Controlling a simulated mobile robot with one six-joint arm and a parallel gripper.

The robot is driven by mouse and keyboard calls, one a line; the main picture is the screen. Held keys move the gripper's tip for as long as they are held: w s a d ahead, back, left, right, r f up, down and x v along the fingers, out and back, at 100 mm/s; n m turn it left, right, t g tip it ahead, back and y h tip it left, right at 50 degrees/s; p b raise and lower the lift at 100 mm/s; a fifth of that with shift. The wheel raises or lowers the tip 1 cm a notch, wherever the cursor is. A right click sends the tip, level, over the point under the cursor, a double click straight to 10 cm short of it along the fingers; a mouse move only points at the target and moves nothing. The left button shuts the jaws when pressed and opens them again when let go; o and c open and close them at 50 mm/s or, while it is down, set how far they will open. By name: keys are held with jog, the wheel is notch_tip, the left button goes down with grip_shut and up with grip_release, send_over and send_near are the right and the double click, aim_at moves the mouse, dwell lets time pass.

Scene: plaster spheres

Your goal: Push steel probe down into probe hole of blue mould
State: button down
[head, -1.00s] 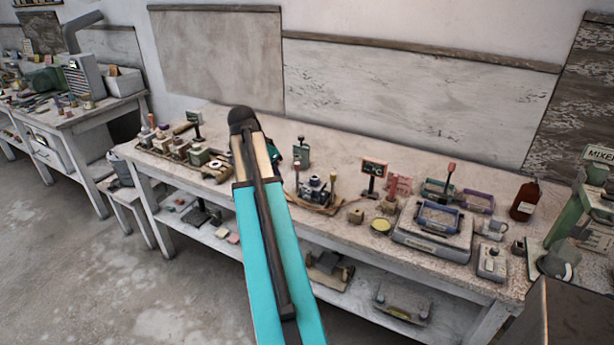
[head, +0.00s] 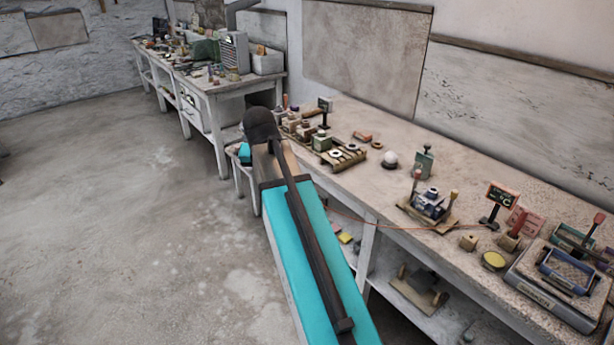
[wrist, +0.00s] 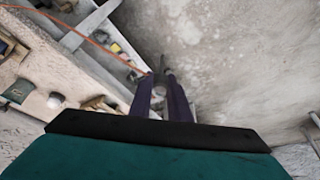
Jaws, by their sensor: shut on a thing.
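In the wrist view my gripper (wrist: 162,78) is shut on the steel probe (wrist: 160,90), a small grey piece between the dark fingers. A thin orange cable (wrist: 100,44) runs from it to the upper left. The gripper hangs out over the floor, apart from the bench. In the head view my arm hides the gripper and probe, and the cable (head: 400,227) stretches across to the °C sign (head: 501,196). A blue-grey mould-like block (head: 430,204) sits on a brown board; I cannot tell if it is the blue mould. No probe hole can be made out.
The long bench (head: 465,160) runs along the wall. A white ball (head: 390,160), a green block (head: 424,163) and several small moulds (head: 322,141) stand on it. A low stool (head: 238,160) is near its left end. The floor (head: 130,240) at left is clear.

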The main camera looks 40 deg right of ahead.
jog(key=w+a+r+n+y, duration=0.1)
jog(key=a+n, duration=0.6)
jog(key=a, duration=1.3)
jog(key=shift+w+r+t+y, duration=0.2)
jog(key=shift+w+t+y, duration=0.25)
jog(key=shift+y, duration=0.35)
